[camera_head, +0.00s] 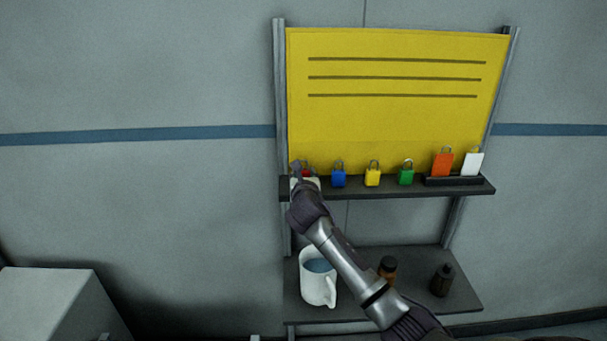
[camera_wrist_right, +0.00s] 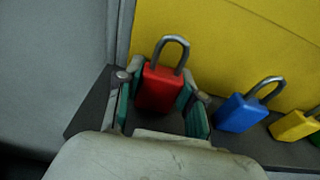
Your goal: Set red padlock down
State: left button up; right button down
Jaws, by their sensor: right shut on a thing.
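The red padlock (camera_wrist_right: 159,88) is upright in the right wrist view, its grey shackle on top. It is at the left end of the dark upper shelf (camera_wrist_right: 88,104), in front of the yellow board. My right gripper (camera_wrist_right: 160,95) has its two fingers on either side of the padlock's body and is shut on it. Whether the padlock's base touches the shelf is hidden. In the head view my right gripper (camera_head: 304,178) covers most of the red padlock (camera_head: 307,168). My left gripper is not in view.
A blue padlock (camera_head: 339,174) stands just right of the red one, then yellow (camera_head: 372,175) and green (camera_head: 406,174) ones.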

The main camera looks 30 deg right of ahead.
jog(key=c, duration=0.7)
grip_release()
jog(key=shift+f, duration=0.1)
jog(key=shift+s+a, duration=0.1)
jog(key=v, duration=0.6)
jog(key=b+v, duration=0.1)
jog(key=v, duration=0.5)
